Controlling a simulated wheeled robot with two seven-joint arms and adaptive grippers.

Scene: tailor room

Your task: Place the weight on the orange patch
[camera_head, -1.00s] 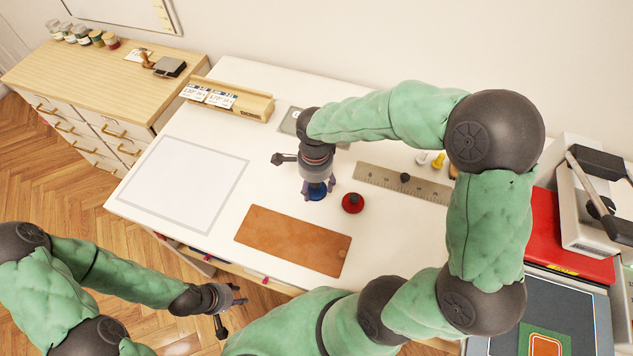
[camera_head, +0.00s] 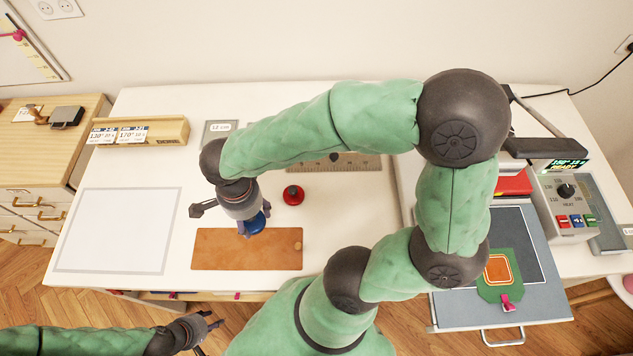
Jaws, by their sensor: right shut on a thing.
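The orange patch (camera_head: 498,269) lies on a green cloth piece (camera_head: 485,289) on the grey press bed at the right. My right gripper (camera_head: 254,226) is shut on a blue round weight (camera_head: 257,221), partly hidden by the fingers. It holds the weight over or near the upper edge of the brown leather piece (camera_head: 215,255), well left of the patch. A red round weight with a dark knob (camera_head: 293,194) stands on the white table, right of that gripper. My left gripper (camera_head: 210,334) is open and empty, low at the bottom left, in front of the table.
The heat press (camera_head: 565,195) stands at the right, its dark bed (camera_head: 545,307) exposed around the cloth. A pink clip (camera_head: 508,304) sits at the cloth's lower edge. A ruler (camera_head: 345,162), wooden card holder (camera_head: 160,131) and white sheet (camera_head: 118,228) lie on the table.

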